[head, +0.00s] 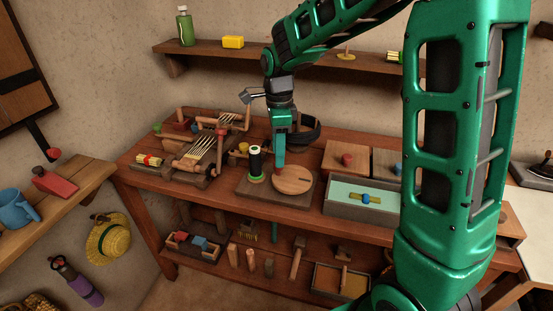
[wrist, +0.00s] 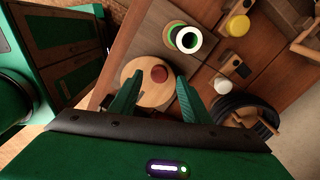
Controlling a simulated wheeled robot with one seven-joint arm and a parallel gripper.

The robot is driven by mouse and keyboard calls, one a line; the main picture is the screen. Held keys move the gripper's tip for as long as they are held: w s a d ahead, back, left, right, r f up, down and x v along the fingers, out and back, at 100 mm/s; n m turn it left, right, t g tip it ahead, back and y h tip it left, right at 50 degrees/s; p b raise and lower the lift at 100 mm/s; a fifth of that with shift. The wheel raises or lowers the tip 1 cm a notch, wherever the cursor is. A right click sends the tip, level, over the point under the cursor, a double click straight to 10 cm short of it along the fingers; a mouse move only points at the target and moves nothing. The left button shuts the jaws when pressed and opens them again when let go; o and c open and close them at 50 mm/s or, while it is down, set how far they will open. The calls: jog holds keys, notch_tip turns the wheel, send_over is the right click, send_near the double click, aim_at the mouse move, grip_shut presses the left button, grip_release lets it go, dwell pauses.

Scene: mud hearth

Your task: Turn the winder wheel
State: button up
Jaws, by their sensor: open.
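The winder wheel (head: 298,184) is a round, light wooden disc lying flat on a wooden base board on the bench. It also shows in the wrist view (wrist: 143,92). A reddish knob (wrist: 159,73) stands up from the wheel near its edge. My gripper (head: 279,168) points down over the wheel's left part. In the wrist view its two green fingers (wrist: 157,92) are apart, with the knob in line with the gap between them. I cannot tell whether the fingers touch it. A black spool with a white top and green rim (head: 256,163) stands on the board left of the wheel.
A small loom-like wooden frame (head: 203,150) stands left of the spool. A dark round band (head: 308,132) lies behind the wheel. A grey-walled tray (head: 345,208) and wooden boxes with coloured knobs are to the right. A wall shelf (head: 340,67) runs behind my arm.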

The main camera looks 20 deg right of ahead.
aim_at(292, 173)
jog(key=shift+f, duration=1.4)
jog(key=c, duration=1)
jog(key=shift+c, duration=0.2)
jog(key=shift+s+n, duration=0.1)
jog(key=shift+n, duration=0.2)
